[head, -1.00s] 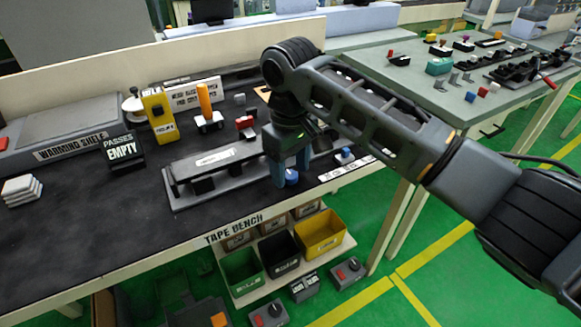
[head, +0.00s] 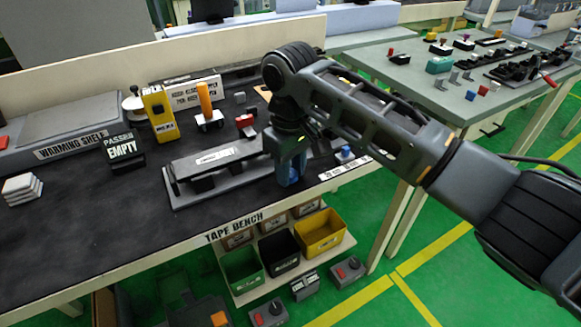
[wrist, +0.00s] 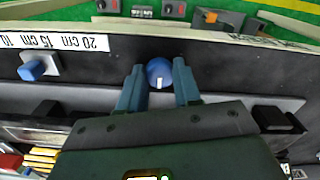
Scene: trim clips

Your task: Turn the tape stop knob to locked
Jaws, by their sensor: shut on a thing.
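A round blue knob (wrist: 159,70) with a short white mark shows in the wrist view, at the front edge of the grey tape fixture. The mark points toward the bottom of that picture. My gripper (wrist: 160,82) has one blue-grey finger on each side of the knob and is shut on it. In the head view my gripper (head: 292,178) is at the right end of the fixture (head: 215,158), and its fingers mostly hide the knob. I cannot read any locked marking near the knob.
A second blue knob (head: 346,152) stands to the right, by the white length scale (head: 345,168); it also shows in the wrist view (wrist: 38,67). A red block (head: 245,121) and an orange post (head: 205,100) stand behind the fixture.

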